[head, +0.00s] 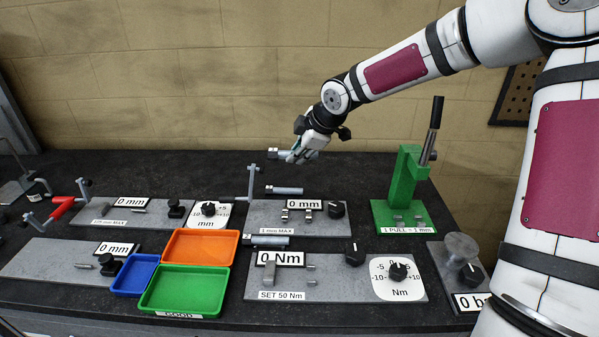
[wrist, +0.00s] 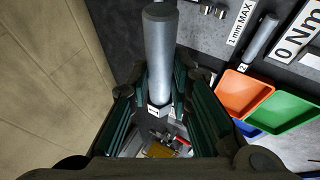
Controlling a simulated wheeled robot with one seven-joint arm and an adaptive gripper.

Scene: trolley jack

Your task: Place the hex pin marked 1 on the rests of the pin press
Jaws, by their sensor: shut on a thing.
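My gripper (head: 298,152) is shut on a grey hex pin (head: 311,154) and holds it in the air above the back of the bench. The pin lies about level in the head view, its hex head at the left. In the wrist view the pin (wrist: 160,55) sits between the fingers (wrist: 160,98); the mark on its hex head is too small to read. The green pin press (head: 402,180) stands to the right of my gripper and nearer the front, apart from it. Its dark lever is raised. Its small grey rests (head: 399,219) on the base look empty.
Two other hex pins lie on the bench, one behind the "1 mm MAX" plate (head: 260,222), one behind the "0 Nm" plate (head: 335,290). Orange (head: 203,232), blue (head: 120,288) and green (head: 160,310) trays stand front left. A thin upright post (head: 252,182) stands left of my gripper.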

